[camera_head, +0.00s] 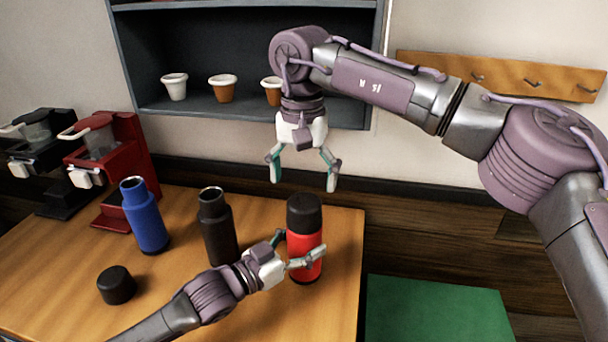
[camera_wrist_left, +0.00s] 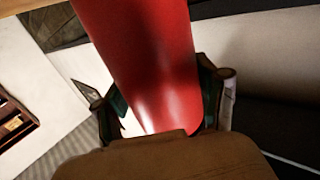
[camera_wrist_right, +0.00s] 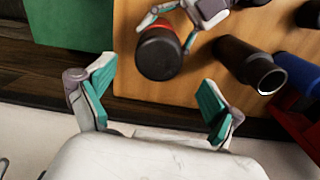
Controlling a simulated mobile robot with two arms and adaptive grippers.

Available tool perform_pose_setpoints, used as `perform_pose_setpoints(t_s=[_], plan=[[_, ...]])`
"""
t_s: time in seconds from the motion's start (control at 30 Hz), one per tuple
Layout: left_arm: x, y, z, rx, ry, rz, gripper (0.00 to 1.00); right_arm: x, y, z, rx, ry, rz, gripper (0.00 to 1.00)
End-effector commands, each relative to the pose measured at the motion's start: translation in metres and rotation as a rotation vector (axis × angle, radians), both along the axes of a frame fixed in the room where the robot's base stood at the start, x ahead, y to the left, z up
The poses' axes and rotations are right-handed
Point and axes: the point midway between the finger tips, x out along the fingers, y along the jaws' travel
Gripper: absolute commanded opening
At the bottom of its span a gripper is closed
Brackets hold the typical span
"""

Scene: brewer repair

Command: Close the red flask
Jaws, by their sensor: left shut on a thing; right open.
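The red flask (camera_head: 309,243) stands upright near the right edge of the wooden table, with a black cap (camera_head: 304,211) on its top. Whether the cap is tight I cannot tell. My left gripper (camera_head: 302,251) is shut on the flask's body from the left. The red body fills the space between the fingers in the left wrist view (camera_wrist_left: 155,70). My right gripper (camera_head: 303,180) is open and empty, pointing down above the flask, apart from the cap. In the right wrist view the cap (camera_wrist_right: 158,55) lies beyond the open fingers.
An open black flask (camera_head: 217,228) and an open blue flask (camera_head: 146,217) stand left of the red one. A loose black cap (camera_head: 117,285) lies on the table (camera_head: 60,265). Red and black brewers (camera_head: 108,165) stand at the left. A shelf (camera_head: 215,108) with small pots is behind.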

Motion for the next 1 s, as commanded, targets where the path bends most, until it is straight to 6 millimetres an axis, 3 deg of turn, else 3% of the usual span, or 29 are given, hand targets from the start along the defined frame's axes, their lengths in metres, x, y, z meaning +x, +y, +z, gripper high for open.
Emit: perform_pose_setpoints(t_s=[0.13, 0.33, 0.77, 1.0], plan=[[0.000, 0.000, -0.001, 0.002, 0.001, 0.001, 0.00, 0.000, -0.001, 0.002, -0.001, 0.003, 0.258, 0.92], [0.000, 0.000, -0.001, 0.002, 0.001, 0.001, 0.00, 0.000, -0.001, 0.002, -0.001, 0.004, 0.450, 0.92], [0.000, 0.000, -0.001, 0.002, 0.001, 0.001, 0.00, 0.000, -0.002, 0.002, -0.001, 0.004, 0.486, 0.92], [0.000, 0.000, -0.001, 0.002, 0.001, 0.001, 0.00, 0.000, -0.002, -0.022, -0.002, 0.006, 0.485, 0.92]])
